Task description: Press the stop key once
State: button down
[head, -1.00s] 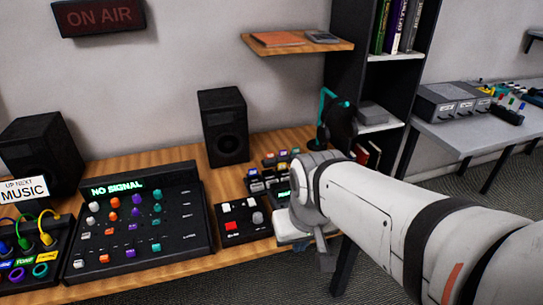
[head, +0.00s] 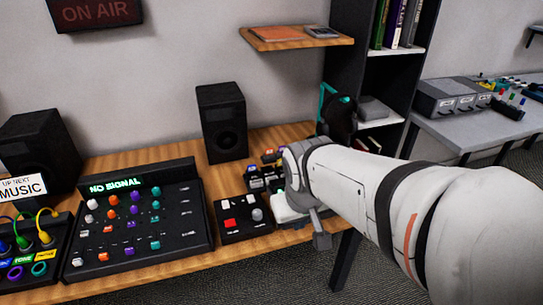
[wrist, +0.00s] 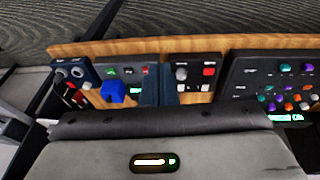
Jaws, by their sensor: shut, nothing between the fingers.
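In the wrist view, a dark panel (wrist: 129,71) with small green and red marks and a blue block (wrist: 113,92) stands left of my gripper. I cannot read which of its keys is the stop key. A small black panel (head: 242,216) with a red key (head: 230,223) and a grey knob stands right of the mixer; it shows in the wrist view too (wrist: 195,73). My gripper (wrist: 159,72) appears as two dark fingers, shut and empty, between these two panels. Its fingertips are hidden behind my arm in the head view. Contact with any key is not visible.
A large black mixer (head: 135,225) with coloured knobs and a "NO SIGNAL" display is at left. A black speaker (head: 222,123) stands behind. A panel with knobs (wrist: 74,76) is at far left in the wrist view. Wooden desk (head: 190,165) shows between devices.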

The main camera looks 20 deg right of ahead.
jog(key=w+d+f+n+t+h+p, duration=0.1)
jog(key=w+d+n+t, duration=0.1)
jog(key=w+d, duration=0.5)
jog(key=w+d+f+n+t+h, duration=0.1)
jog(key=w+d+f+n+t, duration=0.15)
jog(key=w+d, duration=0.45)
jog(key=w+f+n+t+y+p, duration=0.1)
jog(key=w+f+n+y, duration=0.4)
jog(key=w+f+n, duration=0.2)
jog(key=shift+w+f, duration=0.4)
jog(key=shift+w, duration=0.15)
notch_tip(320, 180, down, 8)
jog(key=b, duration=0.7)
jog(key=shift+b, duration=0.35)
jog(key=shift+f, duration=0.4)
jog(key=shift+b, duration=0.3)
